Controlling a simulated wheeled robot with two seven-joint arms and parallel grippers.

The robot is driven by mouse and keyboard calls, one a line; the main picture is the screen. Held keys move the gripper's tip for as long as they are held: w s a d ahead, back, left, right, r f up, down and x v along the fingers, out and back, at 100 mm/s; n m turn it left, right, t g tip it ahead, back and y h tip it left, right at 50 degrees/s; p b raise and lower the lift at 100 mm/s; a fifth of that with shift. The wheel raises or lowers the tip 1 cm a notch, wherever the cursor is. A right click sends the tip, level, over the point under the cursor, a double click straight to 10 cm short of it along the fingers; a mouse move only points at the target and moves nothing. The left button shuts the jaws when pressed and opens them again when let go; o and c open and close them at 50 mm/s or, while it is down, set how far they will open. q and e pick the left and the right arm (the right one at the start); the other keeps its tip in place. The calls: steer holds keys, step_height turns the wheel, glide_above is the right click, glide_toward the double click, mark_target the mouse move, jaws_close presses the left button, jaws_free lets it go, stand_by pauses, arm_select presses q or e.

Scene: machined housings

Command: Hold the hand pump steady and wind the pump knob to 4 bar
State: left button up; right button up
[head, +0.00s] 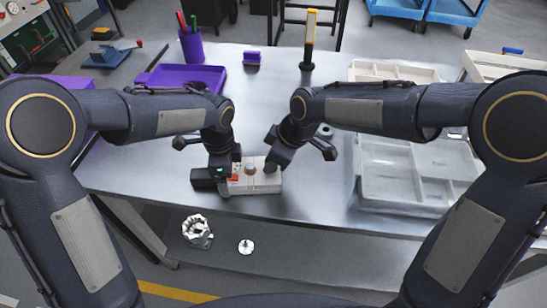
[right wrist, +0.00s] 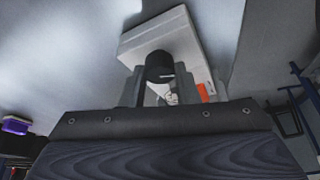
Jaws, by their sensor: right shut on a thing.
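The hand pump (head: 262,186) is a white box-shaped body near the front edge of the metal table, with a small red part near its left end and a round grey piece on top. My left gripper (head: 212,180) is at the pump's left end; I cannot tell whether its jaws are closed on it. My right gripper (head: 270,168) is at the pump's right end, shut on the dark pump knob. In the right wrist view, the knob (right wrist: 159,66) sits between the fingers, with the white pump body (right wrist: 152,35) beyond it. No pressure reading is legible.
Pale divided trays (head: 400,196) stand right of the pump. A purple tray (head: 190,77), a purple pen cup (head: 191,46) and an upright yellow-and-black tool (head: 309,38) are farther back. Metal parts (head: 197,231) lie on the lower shelf. The tabletop behind the pump is mostly clear.

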steer(key=m+t+h, duration=0.1)
steer(key=m, duration=0.3)
steer(key=shift+s+a, duration=0.15)
steer(key=m+t+h, duration=0.1)
steer(key=m, duration=0.3)
steer(key=shift+a, duration=0.1)
steer(key=m+h, duration=0.1)
steer(key=m, duration=0.2)
steer(key=shift+m+t, duration=0.3)
steer(key=shift+a+m+h, duration=0.15)
steer(key=shift+m+h, duration=0.65)
steer(key=shift+m, duration=1)
steer(key=o, duration=1)
steer(key=shift+s+r, duration=0.1)
